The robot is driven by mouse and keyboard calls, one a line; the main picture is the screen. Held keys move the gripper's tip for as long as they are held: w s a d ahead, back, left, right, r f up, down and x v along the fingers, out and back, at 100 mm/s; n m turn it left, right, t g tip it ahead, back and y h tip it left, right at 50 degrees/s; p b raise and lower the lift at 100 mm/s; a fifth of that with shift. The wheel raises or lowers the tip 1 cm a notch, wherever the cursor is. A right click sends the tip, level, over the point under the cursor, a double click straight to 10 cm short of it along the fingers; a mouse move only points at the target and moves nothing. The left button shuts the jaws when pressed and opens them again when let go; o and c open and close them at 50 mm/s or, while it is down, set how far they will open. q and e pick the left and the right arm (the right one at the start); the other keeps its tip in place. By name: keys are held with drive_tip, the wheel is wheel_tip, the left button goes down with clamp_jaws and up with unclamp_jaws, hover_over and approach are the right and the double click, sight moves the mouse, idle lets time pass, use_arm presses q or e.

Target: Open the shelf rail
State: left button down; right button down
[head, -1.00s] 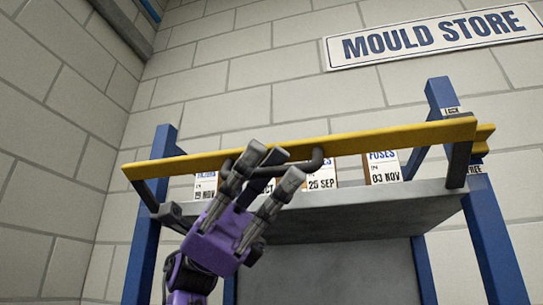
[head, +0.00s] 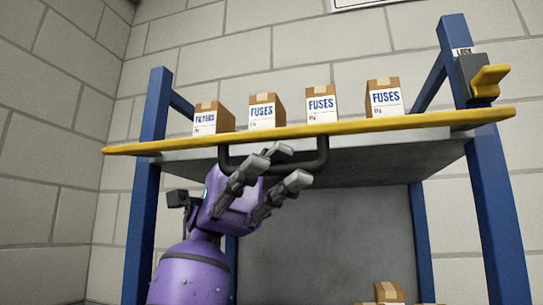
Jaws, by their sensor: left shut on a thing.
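The shelf rail (head: 370,129) is a long yellow bar running across the front of the shelf, level with the shelf's front edge and below the box fronts. Its dark handle (head: 323,158) hangs below the bar. My left gripper (head: 289,165), on a purple wrist, is shut on the handle from below, left of the handle's right end; the fingers hide part of the handle. My right gripper is not in view.
Several labelled boxes (head: 321,104) stand on the shelf (head: 390,160) behind the rail. A yellow lever (head: 490,80) sits on the right blue post (head: 492,200), by a lock label. More boxes (head: 388,291) show low down. Block wall stands behind.

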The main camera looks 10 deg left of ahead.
use_arm(q)
drive_tip(key=shift+w, duration=0.1)
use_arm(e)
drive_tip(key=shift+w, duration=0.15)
use_arm(q)
drive_tip(key=c, duration=2.1)
unclamp_jaws()
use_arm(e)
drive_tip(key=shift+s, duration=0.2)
